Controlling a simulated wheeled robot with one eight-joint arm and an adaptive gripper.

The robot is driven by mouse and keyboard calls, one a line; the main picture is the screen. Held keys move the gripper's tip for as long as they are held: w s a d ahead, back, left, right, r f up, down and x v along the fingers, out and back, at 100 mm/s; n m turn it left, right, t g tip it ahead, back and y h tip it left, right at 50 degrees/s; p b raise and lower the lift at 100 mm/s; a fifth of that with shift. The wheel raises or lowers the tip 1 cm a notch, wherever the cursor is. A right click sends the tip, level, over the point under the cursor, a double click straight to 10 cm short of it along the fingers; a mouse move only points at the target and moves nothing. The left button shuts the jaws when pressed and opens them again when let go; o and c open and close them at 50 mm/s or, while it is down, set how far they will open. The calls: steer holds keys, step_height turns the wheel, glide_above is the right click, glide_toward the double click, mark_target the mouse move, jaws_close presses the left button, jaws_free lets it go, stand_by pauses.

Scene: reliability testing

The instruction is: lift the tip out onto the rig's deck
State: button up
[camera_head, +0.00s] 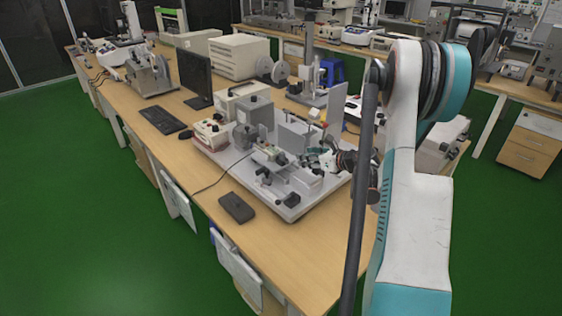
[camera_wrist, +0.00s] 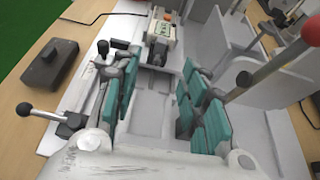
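The rig's deck (camera_head: 292,213) is a pale grey plate on the wooden bench, crowded with fixtures. My gripper (camera_head: 318,160) is low over the right part of the rig, reaching in from the right. In the wrist view my gripper (camera_wrist: 157,88) has its two teal-padded fingers well apart, with a grey fixture surface (camera_wrist: 152,103) showing between them. Nothing is seen held between the pads. I cannot pick out the tip for certain in either view; it may be too small or hidden by the fingers.
A lever with a black knob (camera_wrist: 26,108) stands left of the fingers. A red-knobbed rod (camera_wrist: 275,68) and upright grey plates (camera_wrist: 207,38) stand to the right. A dark box (camera_head: 236,207) lies on bare bench.

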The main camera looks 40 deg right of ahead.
steer(key=shift+w+d+f, duration=0.15)
steer(key=shift+d+f, duration=0.05)
steer(key=shift+f, duration=0.1)
steer(key=b, duration=0.2)
glide_toward(283, 153)
steer(key=shift+w+f, duration=0.85)
steer(key=shift+w, duration=0.15)
steer(key=shift+r+b+x, duration=0.15)
steer(key=shift+b+x, duration=0.4)
steer(key=shift+x, duration=1)
steer(key=shift+r+b+x, duration=0.15)
steer(key=shift+b+x, duration=0.4)
steer(key=shift+x, duration=1)
steer(key=shift+w+a, duration=0.1)
steer(key=shift+a, duration=0.1)
jaws_close()
